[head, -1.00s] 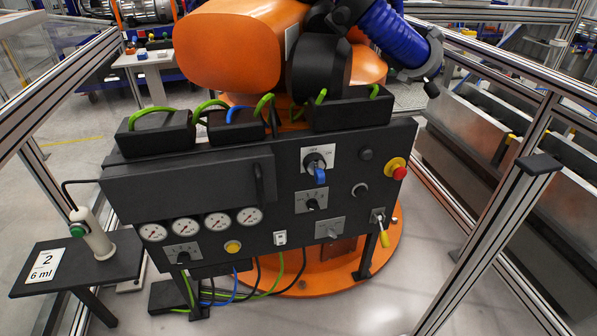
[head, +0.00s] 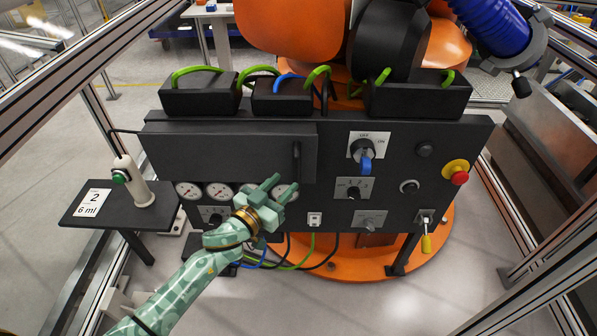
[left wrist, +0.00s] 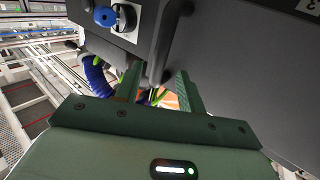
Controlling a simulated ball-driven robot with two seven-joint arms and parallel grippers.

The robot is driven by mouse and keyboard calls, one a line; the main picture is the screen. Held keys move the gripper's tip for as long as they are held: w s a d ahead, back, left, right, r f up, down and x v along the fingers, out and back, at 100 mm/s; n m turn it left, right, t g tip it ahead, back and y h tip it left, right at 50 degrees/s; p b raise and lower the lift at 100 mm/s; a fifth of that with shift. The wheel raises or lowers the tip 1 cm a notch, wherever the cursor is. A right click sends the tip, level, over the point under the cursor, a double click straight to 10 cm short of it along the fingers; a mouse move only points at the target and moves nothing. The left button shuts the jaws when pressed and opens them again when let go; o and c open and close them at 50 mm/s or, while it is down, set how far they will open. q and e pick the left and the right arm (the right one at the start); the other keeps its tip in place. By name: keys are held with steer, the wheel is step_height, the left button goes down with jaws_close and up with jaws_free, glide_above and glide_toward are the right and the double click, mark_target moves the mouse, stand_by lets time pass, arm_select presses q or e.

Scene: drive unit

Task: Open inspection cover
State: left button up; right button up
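The inspection cover (head: 215,155) is a wide dark panel on the upper left of the drive unit's front, and it looks shut. Its upright black bar handle (head: 296,162) is near its right end. My left gripper (head: 281,187) is just below and left of the handle in the head view, its fingers apart and empty. In the left wrist view the fingers (left wrist: 158,88) are spread, and the handle (left wrist: 168,38) extends ahead of them, its near end showing between them. I cannot tell whether they touch it. My right gripper is not in view.
Round gauges (head: 219,191) sit below the cover, partly hidden by my left arm. A blue-handled switch (head: 365,160) and a red emergency button (head: 458,173) are to the right. A side shelf (head: 110,210) holds a white bottle (head: 132,182). Metal frame rails stand at both sides.

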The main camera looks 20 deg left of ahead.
mark_target(294, 173)
arm_select(q)
steer(key=b+x, duration=0.1)
steer(key=x, duration=0.5)
steer(key=shift+w+f, duration=0.1)
steer(key=shift+w, duration=0.3)
jaws_close()
steer(key=shift+s, duration=0.15)
